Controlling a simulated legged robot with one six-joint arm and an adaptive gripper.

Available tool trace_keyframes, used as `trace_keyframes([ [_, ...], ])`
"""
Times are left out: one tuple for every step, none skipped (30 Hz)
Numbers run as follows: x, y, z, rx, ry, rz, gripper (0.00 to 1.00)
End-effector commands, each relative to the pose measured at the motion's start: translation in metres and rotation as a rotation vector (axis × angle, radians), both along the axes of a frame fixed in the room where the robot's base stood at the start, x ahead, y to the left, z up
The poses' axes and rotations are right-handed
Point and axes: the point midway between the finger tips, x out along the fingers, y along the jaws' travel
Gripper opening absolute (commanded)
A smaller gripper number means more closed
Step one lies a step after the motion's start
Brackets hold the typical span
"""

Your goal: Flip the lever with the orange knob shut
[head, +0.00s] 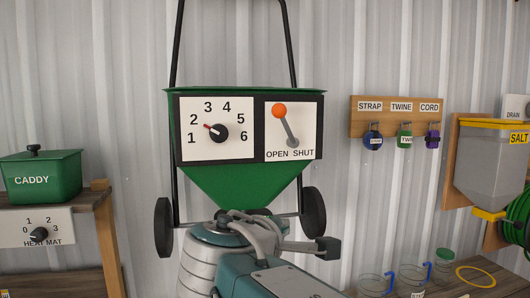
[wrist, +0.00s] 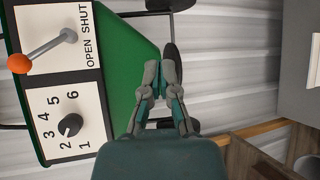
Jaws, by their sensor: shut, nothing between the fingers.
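The lever (head: 287,127) with the orange knob (head: 279,110) is on a white plate marked OPEN and SHUT, on the right of the green spreader's front. Its knob leans up and left, towards the OPEN side. In the wrist view, which is turned sideways, the lever (wrist: 50,47) and orange knob (wrist: 18,63) show at upper left. My gripper (wrist: 157,68) is shut and empty, apart from the lever, in front of the green hopper's lower part. My arm hides part of the spreader's base in the head view; the fingertips are hard to make out there.
A dial (head: 218,132) numbered 1 to 6 sits left of the lever plate. The green spreader hopper (head: 245,180) has wheels and a tall handle. A caddy (head: 42,177) stands at left; a hook board (head: 395,118) and salt bin (head: 490,165) are at right.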

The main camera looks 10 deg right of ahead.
Motion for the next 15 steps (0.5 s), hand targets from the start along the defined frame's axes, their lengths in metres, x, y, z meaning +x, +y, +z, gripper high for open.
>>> trace_keyframes([
  [0.009,0.014,0.02,-0.082,-0.035,0.025,0.0],
  [0.013,0.021,0.033,-0.131,-0.059,0.037,0.0],
  [0.018,0.031,0.049,-0.195,-0.09,0.05,0.0],
  [0.02,0.039,0.06,-0.238,-0.114,0.057,0.0],
  [0.022,0.046,0.071,-0.279,-0.137,0.064,0.0],
  [0.024,0.056,0.084,-0.329,-0.167,0.072,0.0],
  [0.025,0.062,0.093,-0.362,-0.186,0.076,0.0],
  [0.026,0.068,0.101,-0.389,-0.205,0.079,0.0],
  [0.026,0.074,0.109,-0.422,-0.226,0.081,0.0],
  [0.026,0.078,0.115,-0.442,-0.24,0.082,0.0],
  [0.026,0.082,0.119,-0.458,-0.251,0.083,0.0],
  [0.026,0.085,0.123,-0.474,-0.261,0.085,0.0],
  [0.026,0.087,0.126,-0.483,-0.268,0.084,0.0],
  [0.026,0.087,0.127,-0.487,-0.272,0.085,0.0],
  [0.026,0.088,0.128,-0.49,-0.274,0.084,0.0],
])
